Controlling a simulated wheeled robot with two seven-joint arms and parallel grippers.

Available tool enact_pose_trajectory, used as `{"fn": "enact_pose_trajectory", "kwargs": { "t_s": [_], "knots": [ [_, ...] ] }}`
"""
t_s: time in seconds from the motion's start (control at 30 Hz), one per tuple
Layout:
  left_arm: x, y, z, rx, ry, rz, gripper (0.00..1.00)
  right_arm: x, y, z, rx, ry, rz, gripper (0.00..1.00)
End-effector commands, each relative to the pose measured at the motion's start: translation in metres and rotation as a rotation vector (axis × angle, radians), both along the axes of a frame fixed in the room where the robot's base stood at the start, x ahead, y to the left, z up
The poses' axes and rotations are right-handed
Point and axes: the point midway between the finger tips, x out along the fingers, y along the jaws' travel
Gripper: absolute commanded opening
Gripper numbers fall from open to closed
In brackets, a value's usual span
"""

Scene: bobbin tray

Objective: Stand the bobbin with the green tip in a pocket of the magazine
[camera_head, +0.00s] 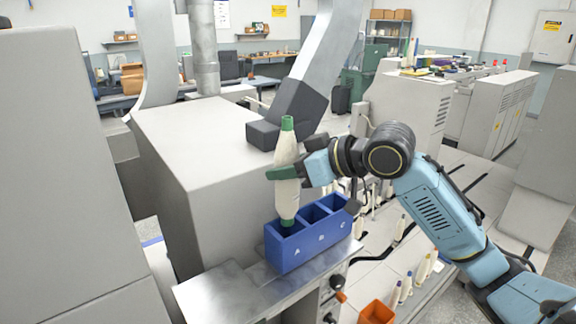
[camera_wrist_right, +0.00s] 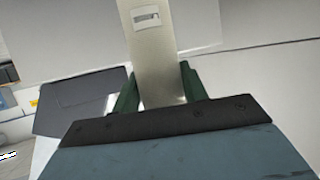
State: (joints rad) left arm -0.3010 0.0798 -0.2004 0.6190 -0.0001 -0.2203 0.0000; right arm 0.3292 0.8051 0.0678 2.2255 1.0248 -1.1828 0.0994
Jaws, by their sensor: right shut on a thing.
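The bobbin (camera_head: 287,203) is cream-coloured with a green tip (camera_head: 287,123) and stands upright. My right gripper (camera_head: 284,173) is shut on its middle, with green fingers. In the right wrist view the fingers (camera_wrist_right: 158,90) close on both sides of a pale shaft, which appears to be the bobbin (camera_wrist_right: 155,60). The blue magazine (camera_head: 316,247) has pockets marked A, B and C. The bobbin's lower end is at the mouth of pocket A; how deep it sits is hidden. Pockets B and C look empty. My left gripper is not in view.
The magazine stands on a metal shelf (camera_head: 225,296) against a large grey machine cabinet (camera_head: 215,165). Dark grey blocks (camera_head: 292,115) are close behind the green tip. Several other bobbins stand at the right, near an orange bin (camera_head: 377,313). An orange-tipped lever sits below the shelf.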

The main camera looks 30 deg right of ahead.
Motion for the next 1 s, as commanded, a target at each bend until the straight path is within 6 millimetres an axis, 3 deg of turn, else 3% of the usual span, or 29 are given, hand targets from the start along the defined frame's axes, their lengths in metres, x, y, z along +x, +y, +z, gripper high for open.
{"fn": "enact_pose_trajectory", "kwargs": {
  "t_s": [1.0],
  "knots": [
    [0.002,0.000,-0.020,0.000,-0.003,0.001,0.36,0.000,0.000,-0.032,-0.001,-0.001,-0.001,0.18]
  ]
}}
